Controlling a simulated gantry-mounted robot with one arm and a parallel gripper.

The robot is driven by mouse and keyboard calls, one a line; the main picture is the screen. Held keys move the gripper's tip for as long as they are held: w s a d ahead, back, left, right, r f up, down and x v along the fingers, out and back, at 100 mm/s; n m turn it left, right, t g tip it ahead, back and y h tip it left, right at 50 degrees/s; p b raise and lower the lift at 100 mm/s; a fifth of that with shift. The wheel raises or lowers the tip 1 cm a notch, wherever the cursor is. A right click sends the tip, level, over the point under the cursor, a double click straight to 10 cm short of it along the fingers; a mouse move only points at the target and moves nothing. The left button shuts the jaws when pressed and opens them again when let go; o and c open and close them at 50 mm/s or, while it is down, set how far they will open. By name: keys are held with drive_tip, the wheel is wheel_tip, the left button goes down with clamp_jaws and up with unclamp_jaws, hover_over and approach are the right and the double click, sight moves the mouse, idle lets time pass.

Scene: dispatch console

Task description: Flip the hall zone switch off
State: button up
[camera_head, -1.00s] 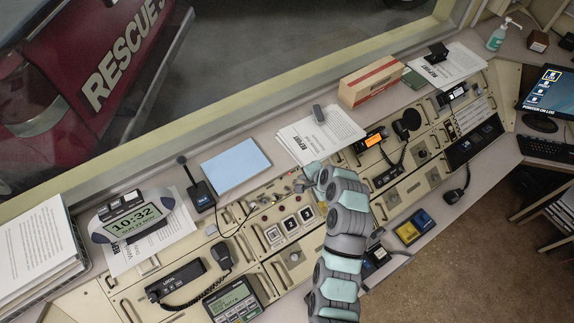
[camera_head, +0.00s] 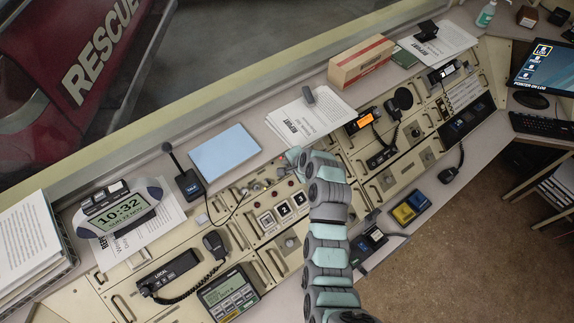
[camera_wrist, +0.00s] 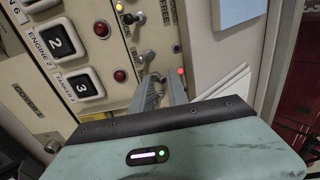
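A row of small metal toggle switches runs down the cream panel in the wrist view: one toggle (camera_wrist: 134,18) near the top, another toggle (camera_wrist: 146,57) below it, and a lowest toggle (camera_wrist: 157,84) by my fingertips. The labels beside them are too blurred to read surely, so I cannot tell which is the hall switch. My gripper (camera_wrist: 160,88) has its two fingers apart, one on either side of the lowest toggle. Contact is not clear. In the head view my gripper (camera_head: 293,157) is at the panel's back edge, and my arm hides some of the panel.
A red lamp (camera_wrist: 181,71) glows beside the lowest toggle; a yellow lamp (camera_wrist: 119,7) glows near the top one. Numbered buttons (camera_head: 284,212) lie to the left. Report papers (camera_head: 308,118) and a blue-covered pad (camera_head: 225,152) lie on the ledge behind.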

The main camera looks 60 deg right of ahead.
drive_tip(key=shift+s+a+f, duration=0.1)
drive_tip(key=shift+s+f, duration=0.05)
drive_tip(key=shift+s, duration=0.05)
idle(0.5)
drive_tip(key=shift+s+a+f, duration=0.3)
drive_tip(key=shift+s+f, duration=0.1)
drive_tip(key=shift+s, duration=0.05)
drive_tip(key=shift+r, duration=0.1)
drive_tip(key=shift+p+v, duration=0.7)
drive_tip(key=shift+v, duration=0.8)
drive_tip(key=p+v, duration=0.1)
drive_tip(key=v, duration=0.2)
drive_tip(key=shift+w, duration=0.1)
